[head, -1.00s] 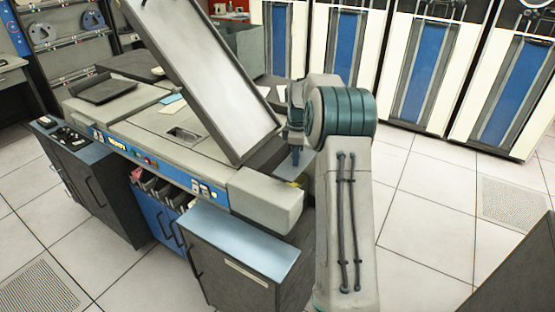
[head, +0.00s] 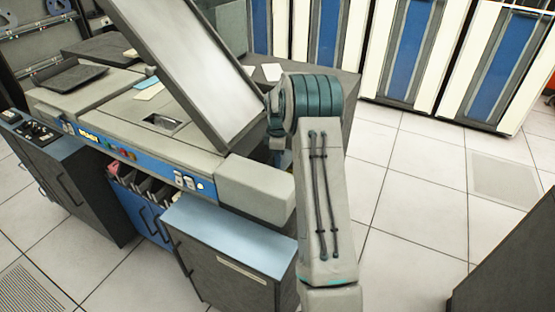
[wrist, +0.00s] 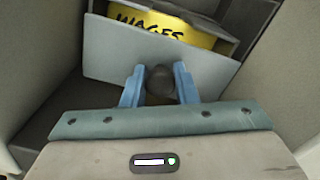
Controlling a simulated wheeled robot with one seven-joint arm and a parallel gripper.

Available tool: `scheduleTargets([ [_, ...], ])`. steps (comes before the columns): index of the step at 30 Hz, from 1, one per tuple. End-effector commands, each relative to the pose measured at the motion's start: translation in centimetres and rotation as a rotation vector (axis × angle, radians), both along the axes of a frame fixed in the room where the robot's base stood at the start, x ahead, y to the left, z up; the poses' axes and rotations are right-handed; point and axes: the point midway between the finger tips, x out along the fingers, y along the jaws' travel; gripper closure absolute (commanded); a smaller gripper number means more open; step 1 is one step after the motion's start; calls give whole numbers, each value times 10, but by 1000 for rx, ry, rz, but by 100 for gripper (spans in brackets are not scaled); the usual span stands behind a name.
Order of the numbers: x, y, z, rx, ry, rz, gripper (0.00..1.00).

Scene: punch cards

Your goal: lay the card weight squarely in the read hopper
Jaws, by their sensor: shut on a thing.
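The card weight (wrist: 112,50) is a flat pale grey-blue plate with a dark round knob (wrist: 160,80), seen in the wrist view. My gripper (wrist: 160,88) has its two blue fingers shut on either side of the knob. The plate lies across the wrist view at a slight slant, in front of a yellow card deck (wrist: 200,39) marked "WAGES". Pale walls stand on both sides, seemingly the read hopper's, with the right wall (wrist: 272,75) close by. In the head view my gripper (head: 277,150) is mostly hidden by my arm, and the weight is hidden. I cannot tell whether the plate touches anything.
The long grey card machine (head: 120,112) fills the left, with a raised slanted panel (head: 190,65) beside my gripper. Its rounded end block (head: 255,188) and a blue-topped cabinet (head: 230,236) stand close to my arm.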

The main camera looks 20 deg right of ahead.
Motion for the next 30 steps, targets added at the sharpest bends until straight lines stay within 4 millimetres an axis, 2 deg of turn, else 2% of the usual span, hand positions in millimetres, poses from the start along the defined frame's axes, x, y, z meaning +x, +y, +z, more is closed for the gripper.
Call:
scheduleTargets([
  [17,1,-1,-1,-1,-3,0,100],
  [30,0,-2,-24,-1,-3,4,100],
])
